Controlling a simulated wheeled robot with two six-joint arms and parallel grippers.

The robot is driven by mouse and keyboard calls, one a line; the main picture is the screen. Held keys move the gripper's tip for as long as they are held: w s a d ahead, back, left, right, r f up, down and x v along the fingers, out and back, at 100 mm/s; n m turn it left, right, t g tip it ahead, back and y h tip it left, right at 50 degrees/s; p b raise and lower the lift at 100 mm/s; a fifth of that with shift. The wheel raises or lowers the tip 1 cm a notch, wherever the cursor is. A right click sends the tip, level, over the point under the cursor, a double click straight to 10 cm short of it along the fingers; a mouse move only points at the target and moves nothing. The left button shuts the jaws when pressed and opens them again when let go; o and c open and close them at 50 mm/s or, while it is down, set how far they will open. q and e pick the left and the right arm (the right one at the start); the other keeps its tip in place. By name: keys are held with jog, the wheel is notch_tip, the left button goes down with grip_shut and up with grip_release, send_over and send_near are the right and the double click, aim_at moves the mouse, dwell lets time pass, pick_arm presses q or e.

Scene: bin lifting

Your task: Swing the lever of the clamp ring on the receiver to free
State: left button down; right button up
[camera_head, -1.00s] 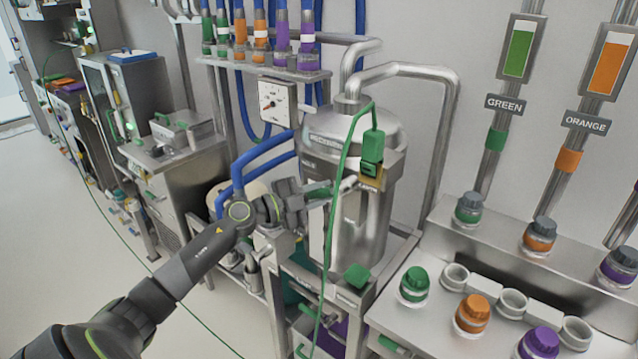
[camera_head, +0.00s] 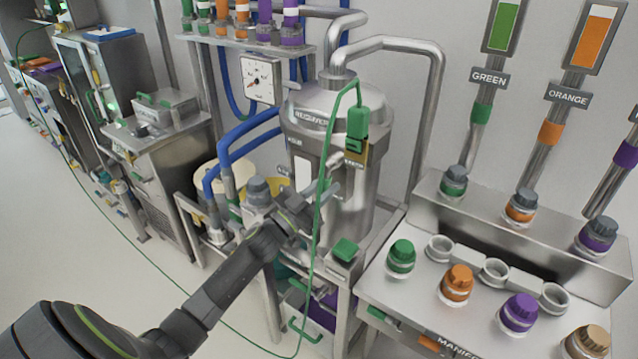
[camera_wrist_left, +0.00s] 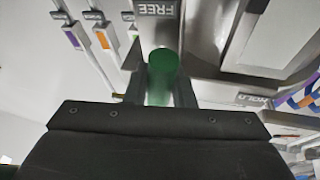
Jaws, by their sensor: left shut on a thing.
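The receiver (camera_head: 350,200) is a steel domed vessel standing behind my left arm in the head view. My left gripper (camera_head: 328,190) is at its front side, below the dome. In the left wrist view, a green cylindrical lever grip (camera_wrist_left: 162,75) sits between the fingers of my left gripper (camera_wrist_left: 160,92), which is shut on it. The grip is just in front of a FREE label (camera_wrist_left: 158,9). A HOLD label (camera_wrist_left: 253,100) is off to the right. The clamp ring and lever arm cannot be made out clearly in the head view. My right gripper is not in view.
A green connector (camera_head: 358,124) with a green cable hangs in front of the receiver, and the cable passes close to my left gripper. A pressure gauge (camera_head: 262,81) and blue hoses (camera_head: 240,135) are to the left. A bench (camera_head: 400,300) with coloured caps is at right.

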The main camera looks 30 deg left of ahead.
pick_arm(q)
jog(key=shift+d+n+t+y, duration=0.25)
jog(key=shift+d+n, duration=0.05)
jog(key=shift+n, duration=0.35)
jog(key=shift+d+n+t+y, duration=0.25)
jog(key=shift+n, duration=0.4)
jog(key=c, duration=1.2)
grip_release()
jog(key=shift+d, duration=0.1)
jog(key=shift+c, duration=0.2)
jog(key=b+v, duration=0.5)
jog(key=v, duration=1.2)
jog(key=shift+s, duration=0.25)
